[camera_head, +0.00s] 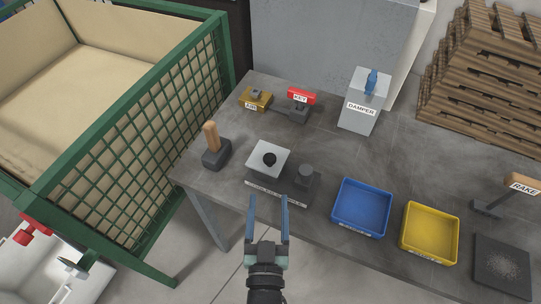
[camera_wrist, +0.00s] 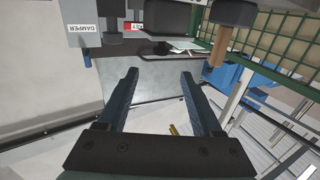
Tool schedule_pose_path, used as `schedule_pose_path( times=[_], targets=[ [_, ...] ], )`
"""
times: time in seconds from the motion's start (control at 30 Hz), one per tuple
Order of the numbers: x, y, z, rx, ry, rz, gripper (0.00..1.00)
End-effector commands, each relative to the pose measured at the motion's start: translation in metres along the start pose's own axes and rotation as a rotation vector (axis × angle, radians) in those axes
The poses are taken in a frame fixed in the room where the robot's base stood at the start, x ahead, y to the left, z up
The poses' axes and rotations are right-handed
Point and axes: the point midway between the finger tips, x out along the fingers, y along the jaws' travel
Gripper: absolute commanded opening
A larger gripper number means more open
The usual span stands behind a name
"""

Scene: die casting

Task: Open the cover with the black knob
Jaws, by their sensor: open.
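The cover is a light grey square plate (camera_head: 260,165) lying on a dark base (camera_head: 285,190) near the front edge of the grey table. The open fingers also show in the wrist view (camera_wrist: 158,75); I cannot clearly make out the knob there.
A mallet (camera_head: 215,148) stands to the left. A blue tray (camera_head: 361,208) and a yellow tray (camera_head: 430,233) lie to the right. A green mesh crate (camera_head: 165,130) stands left of the table.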

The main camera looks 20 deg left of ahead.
Motion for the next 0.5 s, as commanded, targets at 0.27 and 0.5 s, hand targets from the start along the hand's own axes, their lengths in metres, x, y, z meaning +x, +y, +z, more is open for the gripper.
schedule_pose_path(
  times=[0.27,0.5],
  targets=[
    [0.031,-0.001,0.001,0.002,-0.001,-0.002,0.67],
    [0.076,-0.001,0.001,0.001,-0.001,-0.002,0.67]
  ],
)
